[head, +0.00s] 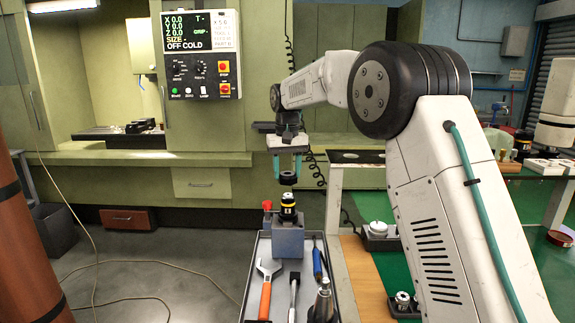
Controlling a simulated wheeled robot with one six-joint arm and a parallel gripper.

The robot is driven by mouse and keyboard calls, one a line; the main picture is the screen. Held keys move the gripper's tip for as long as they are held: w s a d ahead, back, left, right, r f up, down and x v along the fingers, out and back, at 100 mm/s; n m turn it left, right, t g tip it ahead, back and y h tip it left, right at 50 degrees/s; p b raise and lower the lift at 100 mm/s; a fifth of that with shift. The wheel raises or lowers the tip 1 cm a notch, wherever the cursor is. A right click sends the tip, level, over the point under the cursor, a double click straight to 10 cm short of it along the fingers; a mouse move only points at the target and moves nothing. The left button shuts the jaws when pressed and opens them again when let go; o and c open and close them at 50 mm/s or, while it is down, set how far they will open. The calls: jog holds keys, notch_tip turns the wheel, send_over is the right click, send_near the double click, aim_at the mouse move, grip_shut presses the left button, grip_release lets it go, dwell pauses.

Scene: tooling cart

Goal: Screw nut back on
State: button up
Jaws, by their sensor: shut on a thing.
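My gripper (287,168), with teal fingers pointing down, is shut on a black ring-shaped nut (288,179). The nut hangs at the fingertips, a little above a black tool holder with a yellow band (288,207). A small gap seems to show between the nut and the holder's top. The holder stands upright in a grey block fixture (288,242) with a red knob (267,206) on its left. The inside of the nut and any thread on the holder are too small to tell.
The fixture stands on a grey cart tray (259,281). An orange-handled wrench (266,288), a blue-handled screwdriver (317,262) and another tool lie in front of it. A metal tool holder (322,302) stands at the front right. A green machine with a control panel (200,55) is behind.

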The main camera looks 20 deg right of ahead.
aim_at(289, 194)
jog(key=shift+f, duration=2.15)
jog(key=shift+s+f, duration=0.1)
jog(key=shift+f, duration=0.65)
dwell(0.7)
jog(key=m, duration=0.6)
jog(key=shift+d, duration=0.15)
jog(key=m, duration=0.6)
jog(key=shift+s+d, duration=0.1)
jog(key=m, duration=0.6)
jog(key=shift+s, duration=0.1)
